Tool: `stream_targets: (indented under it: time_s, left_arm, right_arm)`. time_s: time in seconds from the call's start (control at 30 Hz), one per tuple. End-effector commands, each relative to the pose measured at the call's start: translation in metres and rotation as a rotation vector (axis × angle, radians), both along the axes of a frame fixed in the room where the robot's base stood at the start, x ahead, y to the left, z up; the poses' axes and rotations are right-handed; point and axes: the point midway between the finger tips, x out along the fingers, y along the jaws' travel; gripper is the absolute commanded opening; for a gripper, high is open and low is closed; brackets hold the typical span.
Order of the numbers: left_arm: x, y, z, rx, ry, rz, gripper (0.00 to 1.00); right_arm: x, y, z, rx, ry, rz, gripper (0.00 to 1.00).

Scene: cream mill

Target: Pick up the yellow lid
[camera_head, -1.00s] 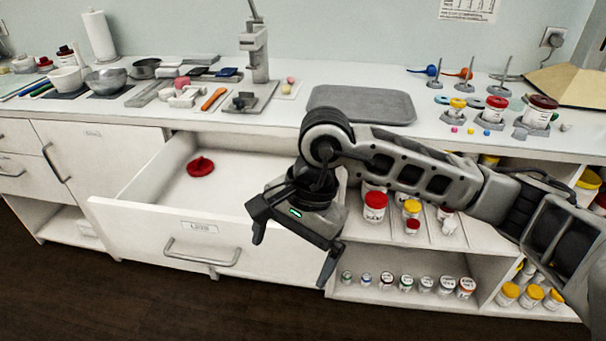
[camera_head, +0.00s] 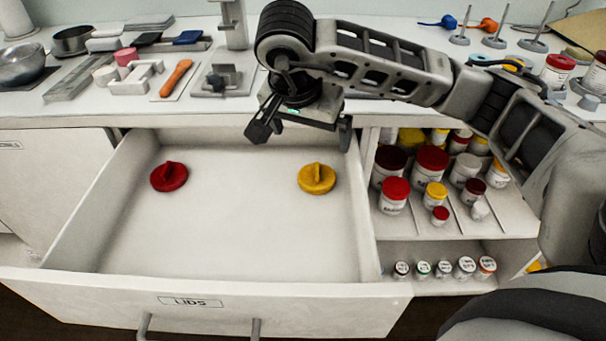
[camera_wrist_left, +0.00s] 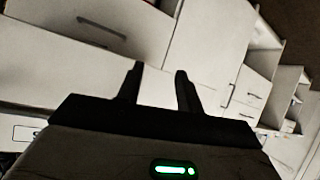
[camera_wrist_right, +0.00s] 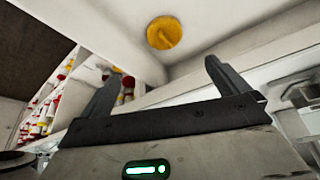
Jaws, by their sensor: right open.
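The yellow lid (camera_head: 317,179), round with a raised grip bar, lies on the floor of the open drawer, on its right side. It also shows in the right wrist view (camera_wrist_right: 164,33), beyond the fingertips. My right gripper (camera_head: 298,139) is open and empty over the back of the drawer, above and behind the lid, not touching it. Its fingers also show in the right wrist view (camera_wrist_right: 160,80). My left gripper (camera_wrist_left: 158,82) shows only in its own wrist view, with its two fingers apart and nothing between them, facing white cabinet fronts.
A red lid (camera_head: 169,177) lies in the drawer's left part. The drawer (camera_head: 205,292) is labelled LIDS and is otherwise bare. Open shelves with jars (camera_head: 431,160) stand to its right. The worktop (camera_head: 130,112) above holds tools and moulds.

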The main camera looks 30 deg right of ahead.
Motion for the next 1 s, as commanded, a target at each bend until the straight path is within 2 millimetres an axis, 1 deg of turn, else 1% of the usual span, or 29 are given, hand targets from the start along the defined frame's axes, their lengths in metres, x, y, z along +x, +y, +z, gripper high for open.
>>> stream_targets:
  time_s: [0.03,0.17,0.27,0.33,0.43,0.6,0.7,0.87,1.0]
  left_arm:
    - [0.000,-0.001,-0.008,-0.007,-0.006,0.002,0.36]
    - [0.001,-0.001,-0.009,-0.017,-0.015,0.002,0.36]
    - [0.001,-0.002,-0.012,-0.019,-0.023,0.002,0.36]
    - [0.001,-0.002,-0.015,-0.018,-0.028,0.001,0.36]
    - [0.001,-0.002,-0.017,-0.016,-0.031,-0.001,0.36]
    - [0.001,-0.002,-0.014,-0.017,-0.039,0.000,0.36]
    - [0.002,-0.002,-0.013,-0.017,-0.042,-0.001,0.36]
    - [0.002,-0.002,-0.014,-0.017,-0.042,-0.001,0.36]
    - [0.001,-0.002,-0.015,-0.016,-0.041,-0.002,0.36]
  right_arm:
    - [0.000,0.000,-0.012,0.001,-0.001,0.000,1.00]
    - [0.001,-0.001,-0.023,0.002,0.001,0.000,1.00]
    - [0.004,-0.005,-0.038,0.003,0.004,-0.002,1.00]
    - [0.006,-0.009,-0.051,0.003,0.006,-0.003,1.00]
    - [0.011,-0.017,-0.071,0.002,0.007,-0.003,1.00]
    - [0.019,-0.027,-0.098,0.002,0.004,-0.002,1.00]
    - [0.023,-0.031,-0.109,0.002,0.002,-0.001,1.00]
    - [0.025,-0.034,-0.117,0.001,0.000,-0.001,1.00]
    - [0.030,-0.039,-0.134,0.002,0.004,-0.002,1.00]
